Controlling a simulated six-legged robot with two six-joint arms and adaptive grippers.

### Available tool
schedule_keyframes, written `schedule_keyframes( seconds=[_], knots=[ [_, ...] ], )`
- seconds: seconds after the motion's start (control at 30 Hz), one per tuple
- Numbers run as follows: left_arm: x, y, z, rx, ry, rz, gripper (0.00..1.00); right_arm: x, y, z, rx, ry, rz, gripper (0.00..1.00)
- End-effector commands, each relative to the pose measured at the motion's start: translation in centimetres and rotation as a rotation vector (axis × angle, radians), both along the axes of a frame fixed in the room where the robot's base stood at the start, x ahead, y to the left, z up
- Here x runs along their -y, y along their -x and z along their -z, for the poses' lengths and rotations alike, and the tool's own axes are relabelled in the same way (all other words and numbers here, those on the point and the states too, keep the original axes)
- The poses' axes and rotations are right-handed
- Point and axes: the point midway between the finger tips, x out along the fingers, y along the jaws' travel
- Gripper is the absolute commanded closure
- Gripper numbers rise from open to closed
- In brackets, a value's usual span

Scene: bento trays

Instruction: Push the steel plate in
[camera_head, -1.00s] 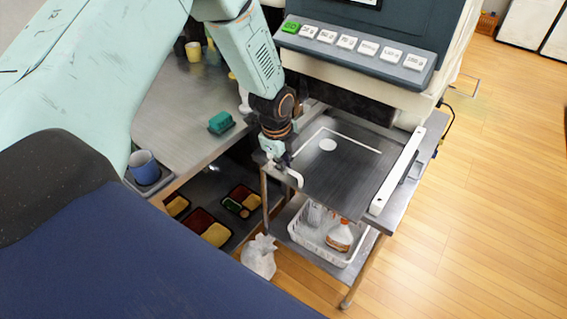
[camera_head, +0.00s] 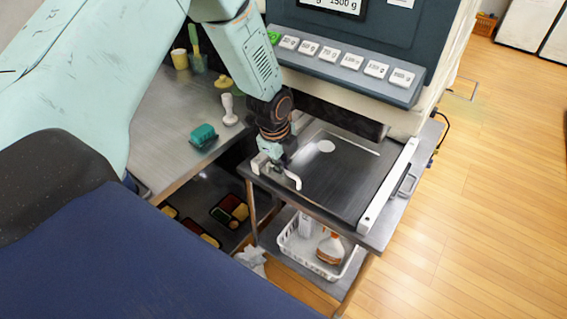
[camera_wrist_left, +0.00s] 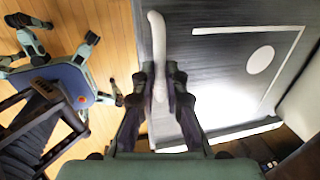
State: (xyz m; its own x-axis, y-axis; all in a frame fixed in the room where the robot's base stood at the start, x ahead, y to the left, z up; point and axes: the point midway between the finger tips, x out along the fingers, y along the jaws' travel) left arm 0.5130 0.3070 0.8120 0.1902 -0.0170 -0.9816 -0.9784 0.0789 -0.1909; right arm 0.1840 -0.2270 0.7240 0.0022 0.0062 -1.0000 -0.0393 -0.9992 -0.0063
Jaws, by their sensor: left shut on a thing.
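The steel plate (camera_head: 345,178) is a dark brushed sheet with a white corner line and a white disc. It lies on a metal table below the machine, with its far edge close to the dark opening under the machine's front. A pale handle (camera_head: 293,181) stands at its near left edge; it also shows in the left wrist view (camera_wrist_left: 157,40). My left gripper (camera_head: 272,165) is shut on the handle, one dark finger on each side in the left wrist view (camera_wrist_left: 160,85). Part of the handle is hidden by the gripper. My right gripper does not show.
The machine (camera_head: 345,60) has a row of white buttons. A white rail (camera_head: 388,185) runs along the plate's right side. A white basket (camera_head: 318,262) with bottles stands on the shelf below. A green block (camera_head: 203,135) and a white tool (camera_head: 229,110) stand on the left counter.

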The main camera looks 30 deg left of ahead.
Motion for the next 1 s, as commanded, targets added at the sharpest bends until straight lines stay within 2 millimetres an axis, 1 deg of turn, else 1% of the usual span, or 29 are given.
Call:
schedule_keyframes(
  seconds=[0.03,0.43,0.47,0.7,1.0],
  knots=[
    [0.02,-0.25,-0.14,0.009,0.0,0.001,1.0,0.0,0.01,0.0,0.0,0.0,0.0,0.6],
    [0.02,-0.42,-0.24,0.016,-0.001,0.001,1.0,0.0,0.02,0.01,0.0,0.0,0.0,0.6],
    [0.02,-0.45,-0.26,0.017,-0.001,0.001,0.87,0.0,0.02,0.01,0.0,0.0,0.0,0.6],
    [0.01,-0.48,-0.22,0.013,-0.001,0.001,0.66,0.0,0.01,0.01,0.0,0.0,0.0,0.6],
    [0.03,-0.45,-0.21,0.009,0.0,0.0,0.65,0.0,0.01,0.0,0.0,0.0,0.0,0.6]
  ],
)
